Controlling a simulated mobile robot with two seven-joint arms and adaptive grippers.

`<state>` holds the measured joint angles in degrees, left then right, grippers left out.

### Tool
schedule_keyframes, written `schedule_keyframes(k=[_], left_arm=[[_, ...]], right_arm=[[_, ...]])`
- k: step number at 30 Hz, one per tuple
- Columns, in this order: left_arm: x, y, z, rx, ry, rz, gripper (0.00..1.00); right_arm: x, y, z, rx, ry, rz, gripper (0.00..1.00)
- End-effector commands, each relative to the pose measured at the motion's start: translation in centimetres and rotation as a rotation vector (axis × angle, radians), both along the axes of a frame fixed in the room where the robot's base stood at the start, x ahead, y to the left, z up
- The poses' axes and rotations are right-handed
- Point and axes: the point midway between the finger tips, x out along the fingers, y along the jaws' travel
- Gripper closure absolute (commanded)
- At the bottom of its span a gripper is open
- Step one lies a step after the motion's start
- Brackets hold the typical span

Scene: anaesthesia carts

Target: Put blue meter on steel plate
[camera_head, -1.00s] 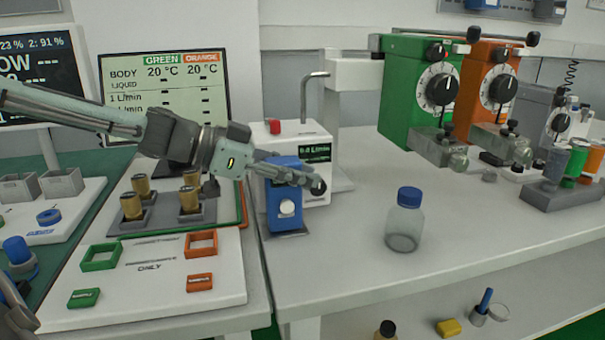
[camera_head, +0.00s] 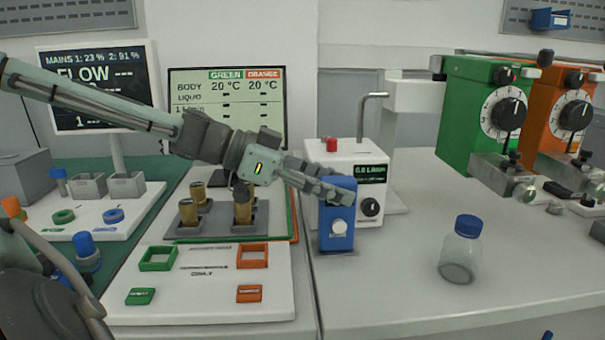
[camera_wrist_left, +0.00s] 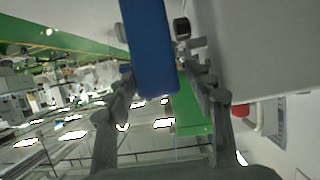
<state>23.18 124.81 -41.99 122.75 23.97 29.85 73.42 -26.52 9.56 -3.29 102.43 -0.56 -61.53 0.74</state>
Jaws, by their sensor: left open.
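The blue meter (camera_head: 338,215), a blue block with a white knob, stands upright on the right-hand white bench in the head view. A thin grey plate, seemingly the steel plate (camera_head: 350,251), shows at its foot, mostly hidden under it. My left gripper (camera_head: 335,190) is open at the top of the meter, its fingers overlapping the upper part. In the left wrist view the blue meter (camera_wrist_left: 150,50) reaches between the two spread fingers; I cannot tell whether they touch it. My right gripper is not in view.
A white box (camera_head: 372,160) with a 0.0 L/min display stands just behind the meter. A blue-capped bottle (camera_head: 460,250) stands to the right. Brass cylinders (camera_head: 243,207) stand under my left arm. Green and orange vaporizers (camera_head: 470,110) are at right. The front bench is free between meter and bottle.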

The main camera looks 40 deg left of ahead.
Motion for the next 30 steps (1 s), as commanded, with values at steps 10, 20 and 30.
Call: schedule_keyframes(k=[10,20,30], left_arm=[[-4.5,3.9,2.5,0.001,-0.001,0.003,0.47],[-5.3,4.5,2.9,-0.001,0.0,0.0,0.47],[-5.3,4.5,2.9,-0.002,0.001,0.0,0.47]], right_arm=[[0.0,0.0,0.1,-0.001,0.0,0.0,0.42],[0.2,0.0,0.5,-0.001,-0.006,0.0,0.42],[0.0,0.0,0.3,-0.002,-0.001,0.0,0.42]])
